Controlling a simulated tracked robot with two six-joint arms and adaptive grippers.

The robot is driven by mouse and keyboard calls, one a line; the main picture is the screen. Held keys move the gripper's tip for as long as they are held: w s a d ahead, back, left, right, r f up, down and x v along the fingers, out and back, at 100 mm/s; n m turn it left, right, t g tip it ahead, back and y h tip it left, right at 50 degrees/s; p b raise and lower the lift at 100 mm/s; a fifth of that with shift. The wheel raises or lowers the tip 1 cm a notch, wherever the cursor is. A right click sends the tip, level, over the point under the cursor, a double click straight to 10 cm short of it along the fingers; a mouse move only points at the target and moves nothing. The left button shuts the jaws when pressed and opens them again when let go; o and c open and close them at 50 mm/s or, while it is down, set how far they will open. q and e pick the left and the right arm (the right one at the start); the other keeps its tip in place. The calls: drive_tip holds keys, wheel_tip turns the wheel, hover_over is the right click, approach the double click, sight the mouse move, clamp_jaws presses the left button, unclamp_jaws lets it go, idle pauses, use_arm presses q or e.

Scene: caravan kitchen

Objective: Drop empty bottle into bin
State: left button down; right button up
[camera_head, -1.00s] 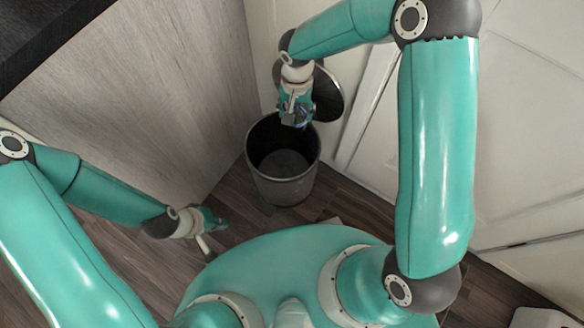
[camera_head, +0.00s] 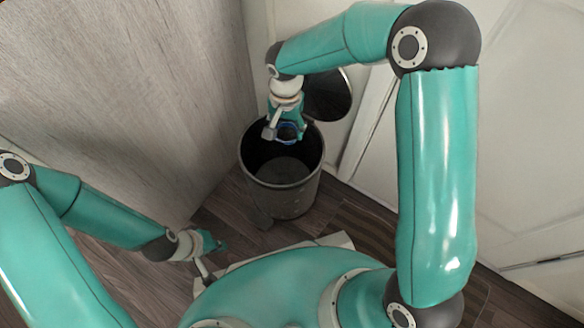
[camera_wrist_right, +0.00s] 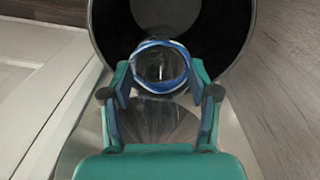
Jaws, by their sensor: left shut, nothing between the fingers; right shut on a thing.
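The dark round bin (camera_head: 283,195) stands on the floor with its lid (camera_head: 328,97) raised at the back, against the white door. My right gripper (camera_head: 287,128) is over the back part of the bin's opening, shut on the bottle. The clear bottle (camera_wrist_right: 160,68) with a blue band shows in the right wrist view between the fingers, one end toward the bin's dark opening (camera_wrist_right: 215,30). In the head view the gripper mostly hides the bottle. My left gripper (camera_head: 212,258) is shut and empty, low over the floor to the left of the bin.
A pale wood-grain panel (camera_head: 130,90) stands left of the bin, and white cabinet doors (camera_head: 530,130) stand to the right. Dark wooden floor (camera_head: 225,215) shows around the bin.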

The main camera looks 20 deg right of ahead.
drive_tip(key=shift+f+b, duration=0.3)
drive_tip(key=shift+f, duration=0.5)
drive_tip(key=o, duration=0.9)
drive_tip(key=shift+c, duration=0.2)
drive_tip(key=shift+r, duration=0.15)
